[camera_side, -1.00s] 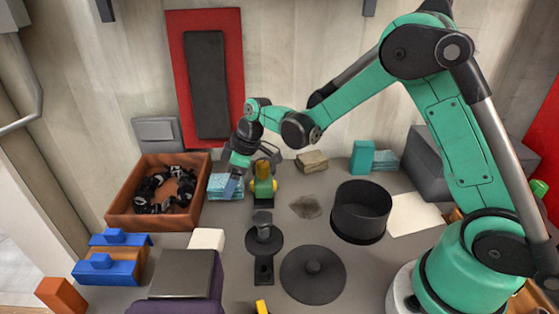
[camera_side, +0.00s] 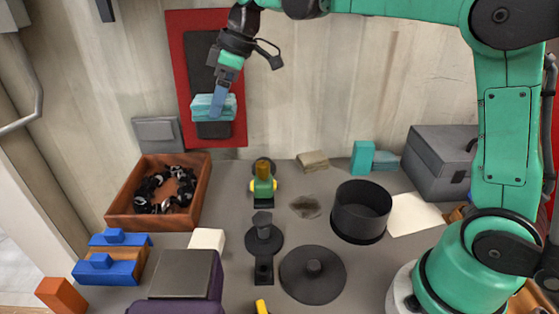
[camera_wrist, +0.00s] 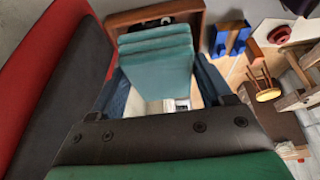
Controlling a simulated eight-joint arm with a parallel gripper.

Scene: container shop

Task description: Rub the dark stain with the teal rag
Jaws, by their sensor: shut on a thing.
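The folded teal rag (camera_side: 207,104) is held in my gripper (camera_side: 218,104), high above the back left of the table, in front of the red and black wall panel. In the wrist view the rag (camera_wrist: 157,62) shows as a layered teal block between the blue fingers of my gripper (camera_wrist: 155,85). The dark stain (camera_side: 305,206) is a brownish patch on the grey table, left of the black pot, and nothing covers it. My gripper is well above it and to its left.
A black open pot (camera_side: 361,214) stands right of the stain. A green and yellow object (camera_side: 263,187) stands left of it, and a round black lid (camera_side: 313,275) lies in front. A brown crate (camera_side: 120,208) with black links is at left. A tan block (camera_side: 313,160) lies behind.

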